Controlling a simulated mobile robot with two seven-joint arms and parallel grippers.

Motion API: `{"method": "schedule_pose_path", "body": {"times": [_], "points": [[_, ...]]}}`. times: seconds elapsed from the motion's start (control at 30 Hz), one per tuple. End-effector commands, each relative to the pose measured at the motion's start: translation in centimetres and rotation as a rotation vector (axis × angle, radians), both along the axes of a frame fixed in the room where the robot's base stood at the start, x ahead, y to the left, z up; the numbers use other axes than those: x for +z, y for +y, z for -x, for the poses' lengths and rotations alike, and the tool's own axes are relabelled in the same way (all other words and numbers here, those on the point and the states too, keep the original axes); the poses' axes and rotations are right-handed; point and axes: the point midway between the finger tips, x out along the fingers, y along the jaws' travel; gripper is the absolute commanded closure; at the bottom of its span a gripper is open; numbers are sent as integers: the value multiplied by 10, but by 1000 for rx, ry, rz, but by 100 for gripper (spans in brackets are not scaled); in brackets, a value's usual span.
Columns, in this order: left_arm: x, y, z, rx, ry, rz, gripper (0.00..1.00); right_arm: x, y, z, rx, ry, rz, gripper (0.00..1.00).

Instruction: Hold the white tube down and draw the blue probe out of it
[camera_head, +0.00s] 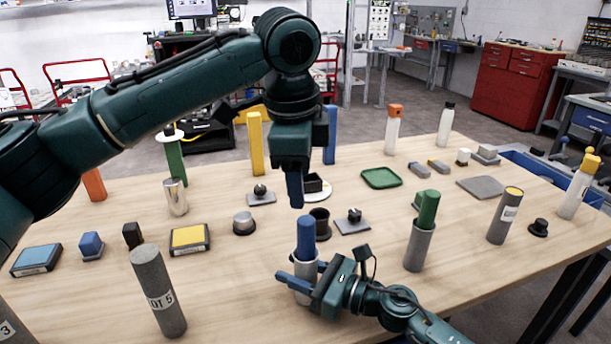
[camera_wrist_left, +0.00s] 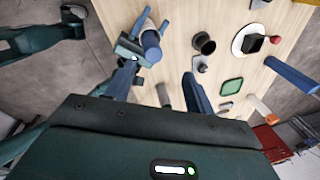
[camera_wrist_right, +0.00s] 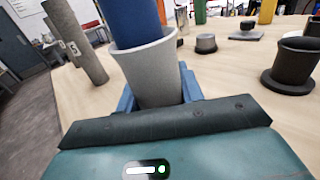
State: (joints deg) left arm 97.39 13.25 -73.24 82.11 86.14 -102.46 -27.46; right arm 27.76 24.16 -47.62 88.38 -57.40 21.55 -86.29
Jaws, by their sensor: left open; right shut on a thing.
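The white tube (camera_head: 304,268) stands upright on the table's near side, with the blue probe (camera_head: 306,238) sticking out of its top. My right gripper (camera_head: 298,281) is shut around the tube's body from the right. In the right wrist view the tube (camera_wrist_right: 150,72) is between the fingers, and the probe (camera_wrist_right: 132,20) fills its mouth. My left gripper (camera_head: 295,198) points down, open and empty, above the probe and apart from it. In the left wrist view the probe (camera_wrist_left: 151,42) shows beyond the open fingers. The probe's lower part is hidden inside the tube.
A black cup (camera_head: 319,224) stands close behind the tube. To the right is a grey tube with a green probe (camera_head: 427,210). A grey labelled cylinder (camera_head: 158,292) stands at the left front. Several small blocks and fixtures crowd the back. Bare wood lies between the labelled cylinder and the tube.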

Motion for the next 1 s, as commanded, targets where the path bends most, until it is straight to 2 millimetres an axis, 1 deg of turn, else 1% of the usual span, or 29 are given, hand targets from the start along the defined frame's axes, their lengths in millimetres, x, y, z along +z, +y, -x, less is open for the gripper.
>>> {"method": "schedule_pose_path", "body": {"times": [0.1,0.2,0.3,0.4,0.57,0.67,0.77,1.0], "points": [[-2,-4,-4,-211,48,-53,46,0,0,0,0,0,0,85],[-4,-6,-6,-377,86,-84,46,0,0,0,0,0,0,85],[-5,-8,-7,-511,116,-102,46,0,0,0,0,0,0,85],[-6,-9,-7,-605,138,-110,46,0,0,0,0,0,0,85],[-10,-10,-7,-676,153,-116,46,0,0,0,0,0,0,85],[-18,-9,-7,-685,156,-118,46,0,0,0,0,0,0,85],[-33,-9,-7,-683,157,-119,46,0,0,0,0,0,0,85],[-80,-9,-7,-681,156,-118,46,0,0,0,0,0,0,85]]}}
